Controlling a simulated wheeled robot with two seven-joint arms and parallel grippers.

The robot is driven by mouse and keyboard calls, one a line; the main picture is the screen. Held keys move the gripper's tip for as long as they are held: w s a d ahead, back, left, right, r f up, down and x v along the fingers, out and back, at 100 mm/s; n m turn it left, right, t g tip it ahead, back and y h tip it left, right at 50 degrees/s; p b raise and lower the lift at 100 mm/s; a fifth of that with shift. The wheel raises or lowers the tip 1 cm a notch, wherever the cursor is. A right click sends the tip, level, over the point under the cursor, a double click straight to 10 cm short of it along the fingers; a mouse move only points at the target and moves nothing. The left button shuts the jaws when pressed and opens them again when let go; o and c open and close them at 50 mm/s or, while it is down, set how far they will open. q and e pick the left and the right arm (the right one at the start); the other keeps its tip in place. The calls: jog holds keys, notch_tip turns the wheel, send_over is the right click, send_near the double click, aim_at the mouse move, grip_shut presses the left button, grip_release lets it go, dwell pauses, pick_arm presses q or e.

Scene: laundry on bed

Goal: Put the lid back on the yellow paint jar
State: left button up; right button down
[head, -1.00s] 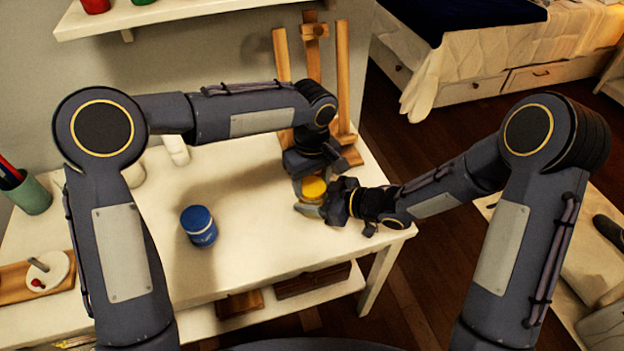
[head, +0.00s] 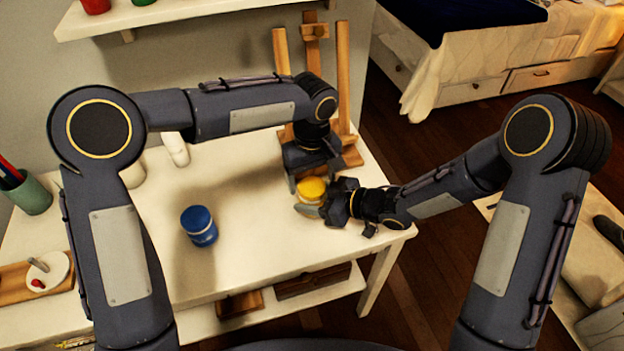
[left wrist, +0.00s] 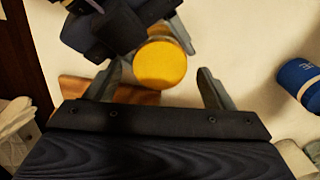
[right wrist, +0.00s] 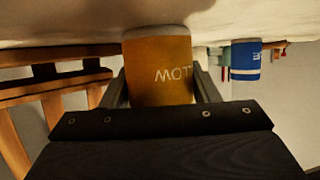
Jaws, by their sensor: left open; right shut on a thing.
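The yellow paint jar (head: 310,201) stands upright near the table's right end; its lettering appears upside down in the right wrist view (right wrist: 160,70). A flat yellow disc, seemingly its lid (head: 312,187), lies over the top and shows round in the left wrist view (left wrist: 160,64). Whether it sits fully seated I cannot tell. My right gripper (head: 322,203) is shut around the jar's side. My left gripper (head: 311,176) is open just above and behind the jar, its fingers spread either side of the lid and apart from it.
A blue jar (head: 199,226) stands to the left on the white table (head: 255,255). A wooden easel (head: 345,85) stands close behind my left gripper. A green pencil cup (head: 28,193) and a wooden tray (head: 15,285) are at the far left. The table's front middle is clear.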

pick_arm(q)
jog(key=shift+r, duration=1.6)
jog(key=shift+c, duration=0.4)
notch_tip(320, 180, up, 4)
jog(key=n, duration=0.3)
jog(key=shift+f, duration=0.25)
jog(key=shift+f, duration=4.05)
